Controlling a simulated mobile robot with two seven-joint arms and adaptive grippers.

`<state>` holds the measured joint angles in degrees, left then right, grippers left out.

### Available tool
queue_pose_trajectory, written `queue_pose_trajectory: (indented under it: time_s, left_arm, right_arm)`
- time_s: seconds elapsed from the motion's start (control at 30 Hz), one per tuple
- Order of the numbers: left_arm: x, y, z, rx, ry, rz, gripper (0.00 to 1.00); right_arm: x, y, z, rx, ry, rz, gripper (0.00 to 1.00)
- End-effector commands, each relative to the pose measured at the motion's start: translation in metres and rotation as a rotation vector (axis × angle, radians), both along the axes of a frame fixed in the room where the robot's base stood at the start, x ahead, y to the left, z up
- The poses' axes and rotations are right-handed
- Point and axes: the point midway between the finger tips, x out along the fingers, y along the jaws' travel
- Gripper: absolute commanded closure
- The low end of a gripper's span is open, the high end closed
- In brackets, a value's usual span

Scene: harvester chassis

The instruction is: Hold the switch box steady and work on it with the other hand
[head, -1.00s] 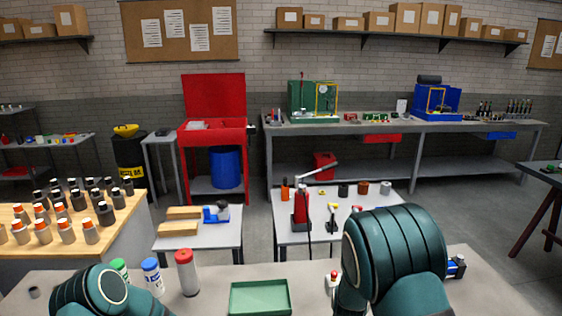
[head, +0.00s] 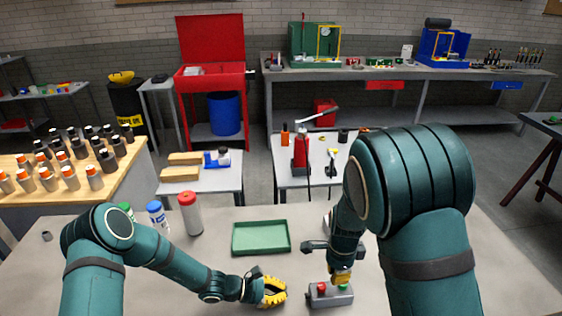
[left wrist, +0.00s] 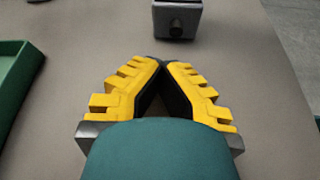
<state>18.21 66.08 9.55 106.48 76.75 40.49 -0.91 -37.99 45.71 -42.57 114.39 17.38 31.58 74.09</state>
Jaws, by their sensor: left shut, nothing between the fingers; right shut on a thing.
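The grey switch box (head: 330,295), with a red button (head: 321,287) and a green button (head: 343,287) on top, lies on the near table. Its end with a dark round fitting shows at the top of the left wrist view (left wrist: 177,20). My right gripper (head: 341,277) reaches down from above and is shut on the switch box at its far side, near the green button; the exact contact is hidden. My left gripper (head: 274,292) is shut and empty just left of the box, apart from it. Its yellow fingers meet at the tips in the left wrist view (left wrist: 160,65).
A green tray (head: 261,238) lies behind my left gripper. A red-capped bottle (head: 191,213) and a blue-capped bottle (head: 159,217) stand at the left, beyond my left arm. Bare tabletop lies between tray and box. My right arm hides the table's right part.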

Motion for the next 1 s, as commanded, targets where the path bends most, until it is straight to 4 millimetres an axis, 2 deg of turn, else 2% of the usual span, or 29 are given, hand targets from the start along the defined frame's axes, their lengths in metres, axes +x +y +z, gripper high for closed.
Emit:
queue_pose_trajectory:
  time_s: [0.33, 0.37, 0.4, 0.43, 0.77, 0.87, 1.0]
  left_arm:
    - [0.0, 0.0, 0.0, 0.0, 0.0, 0.0, 1.0]
    - [0.0, 0.0, 0.0, 0.0, 0.0, 0.0, 0.96]
    - [0.0, 0.0, 0.0, 0.0, 0.0, 0.0, 0.82]
    - [0.0, 0.0, 0.0, 0.0, 0.0, 0.0, 0.78]
    - [0.0, 0.002, 0.001, 0.0, 0.0, 0.001, 0.78]
    - [-0.001, 0.01, 0.004, 0.001, -0.001, 0.001, 0.78]
    - [-0.004, 0.032, 0.013, 0.002, -0.001, 0.003, 0.78]
  right_arm:
    - [0.0, 0.0, 0.001, 0.0, 0.0, 0.001, 1.0]
    - [0.0, 0.0, 0.001, 0.0, 0.0, 0.001, 1.0]
    - [0.0, 0.0, 0.001, 0.0, 0.0, 0.001, 1.0]
    - [0.0, 0.0, 0.001, 0.0, 0.0, 0.001, 1.0]
    - [0.0, 0.0, 0.001, 0.0, 0.0, 0.001, 1.0]
    - [0.0, 0.0, 0.001, 0.0, 0.0, 0.001, 1.0]
    - [0.0, 0.0, 0.001, 0.0, 0.0, 0.001, 1.0]
